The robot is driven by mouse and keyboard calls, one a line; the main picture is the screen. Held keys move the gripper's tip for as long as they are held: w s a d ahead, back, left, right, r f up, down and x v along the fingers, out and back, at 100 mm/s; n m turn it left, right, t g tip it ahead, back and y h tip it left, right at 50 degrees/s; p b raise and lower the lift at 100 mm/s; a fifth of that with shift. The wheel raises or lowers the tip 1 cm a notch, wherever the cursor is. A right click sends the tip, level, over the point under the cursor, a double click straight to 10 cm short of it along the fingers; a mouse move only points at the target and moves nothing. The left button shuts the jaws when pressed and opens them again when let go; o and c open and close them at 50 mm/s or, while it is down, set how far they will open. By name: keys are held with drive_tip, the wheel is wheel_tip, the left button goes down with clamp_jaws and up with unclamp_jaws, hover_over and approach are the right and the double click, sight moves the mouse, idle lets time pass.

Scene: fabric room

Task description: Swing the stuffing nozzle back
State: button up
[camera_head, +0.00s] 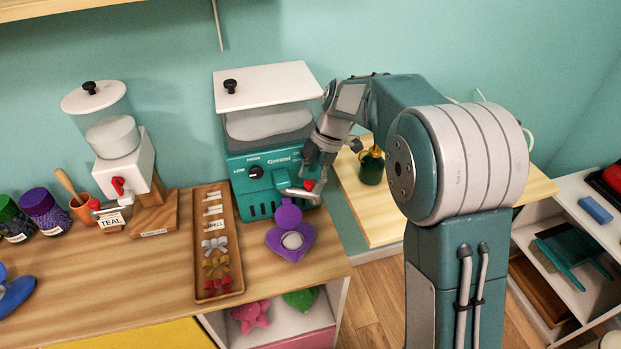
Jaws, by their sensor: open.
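A teal stuffing machine (264,203) with a white lid and a clear hopper stands on the wooden counter. Its metal nozzle (299,193) sticks out at the lower right of the front, with a red knob (309,185) on it. A purple plush piece (290,238) lies on the counter in front of the machine, just below the nozzle. My gripper (312,169) is open at the machine's right front corner, close above the nozzle and red knob. I cannot tell whether its fingers touch the knob.
A wooden tray (229,262) with bows lies left of the machine. A dispenser labelled TEAL (128,160) and purple jar (44,211) stand farther left. A green bottle (371,168) stands on the right-hand wooden surface. A white shelf (526,238) is at far right.

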drive_tip(key=v, duration=1.2)
drive_tip(key=shift+w, duration=0.1)
